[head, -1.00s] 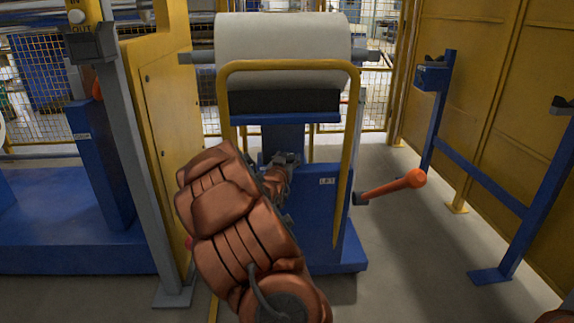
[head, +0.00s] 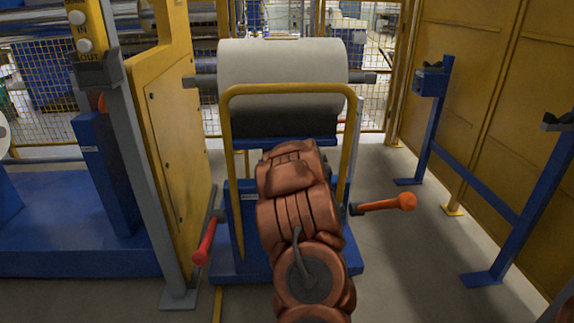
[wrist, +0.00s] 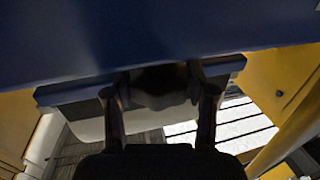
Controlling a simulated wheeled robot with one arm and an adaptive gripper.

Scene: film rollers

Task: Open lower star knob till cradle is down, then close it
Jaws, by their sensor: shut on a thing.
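The dark knob (wrist: 162,82) sits between the two fingers of my gripper (wrist: 162,98) in the wrist view, under a wide blue surface. My gripper is shut on it. The knob's star shape is too dark to make out. In the head view my copper-coloured arm hides the gripper and the knob. The cradle (head: 275,141) shows as a blue edge with a dark top, right beneath the pale roll (head: 282,75). The roll seems to rest on it, and no gap shows. The cradle belongs to a blue lift cart (head: 230,268).
A yellow handle frame (head: 290,89) rises around my arm. An orange-tipped lever (head: 385,204) sticks out right, and a red-tipped lever (head: 205,240) stands left. A yellow machine panel (head: 165,120) is close on the left. Floor is clear right of the cart.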

